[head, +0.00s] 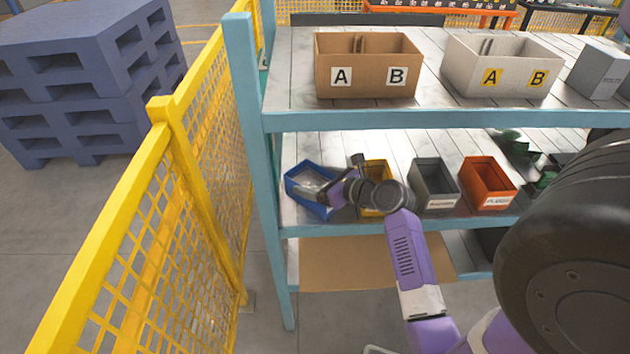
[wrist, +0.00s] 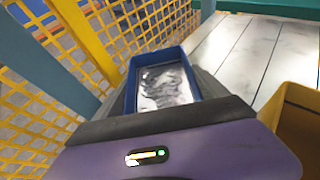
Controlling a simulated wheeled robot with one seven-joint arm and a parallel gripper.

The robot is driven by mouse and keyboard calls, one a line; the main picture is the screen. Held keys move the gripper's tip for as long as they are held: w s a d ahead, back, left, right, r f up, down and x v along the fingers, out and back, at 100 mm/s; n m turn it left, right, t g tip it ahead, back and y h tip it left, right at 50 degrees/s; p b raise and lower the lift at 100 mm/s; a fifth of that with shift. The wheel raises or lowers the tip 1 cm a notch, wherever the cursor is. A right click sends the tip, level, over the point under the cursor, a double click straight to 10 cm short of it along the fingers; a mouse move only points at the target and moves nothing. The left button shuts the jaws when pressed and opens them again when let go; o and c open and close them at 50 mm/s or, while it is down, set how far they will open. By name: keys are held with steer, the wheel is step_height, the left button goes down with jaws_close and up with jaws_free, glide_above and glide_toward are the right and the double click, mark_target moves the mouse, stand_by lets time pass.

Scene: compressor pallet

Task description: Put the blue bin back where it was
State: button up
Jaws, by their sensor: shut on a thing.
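The blue bin (head: 307,206) is at the left end of the middle shelf, beside the shelf's blue post. It is turned at an angle to the other bins, and grey, shiny contents show inside. My gripper (head: 318,191) reaches in from the right and is shut on the bin. In the wrist view the blue bin (wrist: 191,75) sits between the dark fingers. I cannot tell whether its bottom touches the shelf. The arm partly hides its right side.
A yellow bin (head: 375,167) stands just right, partly behind my arm, then a grey bin (head: 435,203) and an orange bin (head: 497,193). The upper shelf (head: 290,95) is close above. A yellow mesh fence (head: 185,190) runs along the left.

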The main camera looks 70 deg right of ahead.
steer(key=shift+r, duration=0.15)
steer(key=o, duration=2)
steer(key=shift+f, duration=0.2)
steer(key=v, duration=1.2)
steer(key=a+f+n+g, duration=0.1)
steer(key=a+f+n, duration=0.2)
steer(key=a+n, duration=0.45)
steer(key=a+f+n, duration=0.3)
steer(key=a+n, duration=0.4)
steer(key=n, duration=0.2)
steer(key=s+a+r+n+t+y, duration=0.1)
steer(key=s+a+r+n, duration=0.1)
steer(key=a+n, duration=0.4)
steer(key=s+a+r+n+t+y, duration=0.1)
steer(key=s+a+r+n+y, duration=0.1)
steer(key=a+r+n, duration=0.2)
steer(key=s+a+r+n+t+y, duration=0.1)
steer(key=s+a+r+n+y, duration=0.1)
steer(key=a+n, duration=0.8)
steer(key=shift+s+a+r+n, duration=0.1)
steer(key=shift+s+r+n, duration=0.15)
steer(key=shift+n, duration=0.75)
steer(key=shift+s+a+r+n, duration=0.15)
steer(key=shift+r+n, duration=0.2)
steer(key=shift+n, duration=0.6)
